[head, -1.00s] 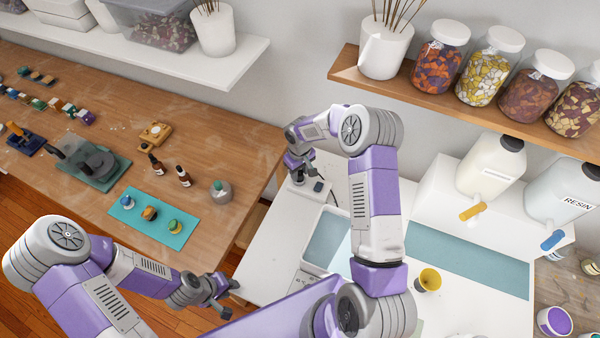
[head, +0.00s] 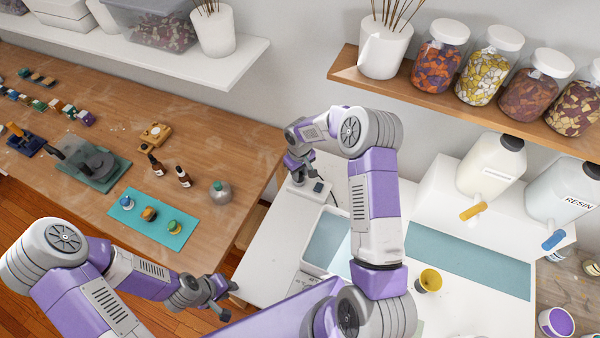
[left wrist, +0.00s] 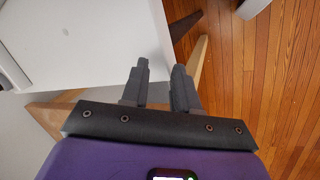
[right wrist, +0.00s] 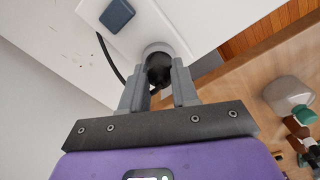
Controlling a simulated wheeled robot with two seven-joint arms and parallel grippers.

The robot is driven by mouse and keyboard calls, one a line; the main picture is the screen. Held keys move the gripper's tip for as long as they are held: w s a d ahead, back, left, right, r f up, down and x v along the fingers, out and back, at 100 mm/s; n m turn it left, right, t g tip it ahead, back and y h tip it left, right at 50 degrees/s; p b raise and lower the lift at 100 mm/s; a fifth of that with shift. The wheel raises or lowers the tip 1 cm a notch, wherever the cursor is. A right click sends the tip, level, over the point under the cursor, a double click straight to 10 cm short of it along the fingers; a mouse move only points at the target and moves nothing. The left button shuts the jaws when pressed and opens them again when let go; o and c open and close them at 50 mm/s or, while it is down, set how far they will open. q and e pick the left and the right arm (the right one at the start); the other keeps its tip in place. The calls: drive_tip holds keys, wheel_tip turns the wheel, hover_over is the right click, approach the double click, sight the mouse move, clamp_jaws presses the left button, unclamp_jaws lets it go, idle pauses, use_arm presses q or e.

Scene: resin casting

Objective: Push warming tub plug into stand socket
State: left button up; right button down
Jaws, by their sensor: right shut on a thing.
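The stand (head: 299,198) is a white block on the white table. In the right wrist view its top plate (right wrist: 136,29) carries a dark blue square part (right wrist: 117,14) and a round socket (right wrist: 160,47). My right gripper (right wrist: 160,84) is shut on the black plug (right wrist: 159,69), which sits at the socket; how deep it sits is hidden. A black cable (right wrist: 109,60) runs beside the plate. In the head view my right gripper (head: 297,178) is over the stand's far end. My left gripper (left wrist: 160,68) is open and empty beside the white table's edge.
The warming tub (head: 325,243) stands on the white table, partly behind my right arm. A wooden bench (head: 215,140) with a grey round-bodied bottle (head: 220,192) and a teal mat (head: 185,238) lies left. A yellow funnel cup (head: 428,281) stands right.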

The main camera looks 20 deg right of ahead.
use_arm(q)
drive_tip(key=shift+s+f, duration=0.2)
drive_tip(key=shift+f, duration=0.5)
use_arm(e)
drive_tip(key=c, duration=0.8)
unclamp_jaws()
drive_tip(key=shift+s+a+f, duration=0.1)
drive_tip(key=shift+f, duration=0.2)
use_arm(q)
drive_tip(key=r+p, duration=0.4)
drive_tip(key=p, duration=0.1)
drive_tip(key=shift+d+r, duration=0.2)
drive_tip(key=shift+d, duration=0.15)
use_arm(e)
wheel_tip(320, 180, up, 8)
use_arm(q)
drive_tip(key=shift+r, duration=0.2)
use_arm(e)
drive_tip(key=shift+s+a+r, duration=0.1)
drive_tip(key=shift+r, duration=0.2)
use_arm(q)
drive_tip(key=shift+w, duration=0.1)
use_arm(e)
drive_tip(key=shift+f, duration=0.1)
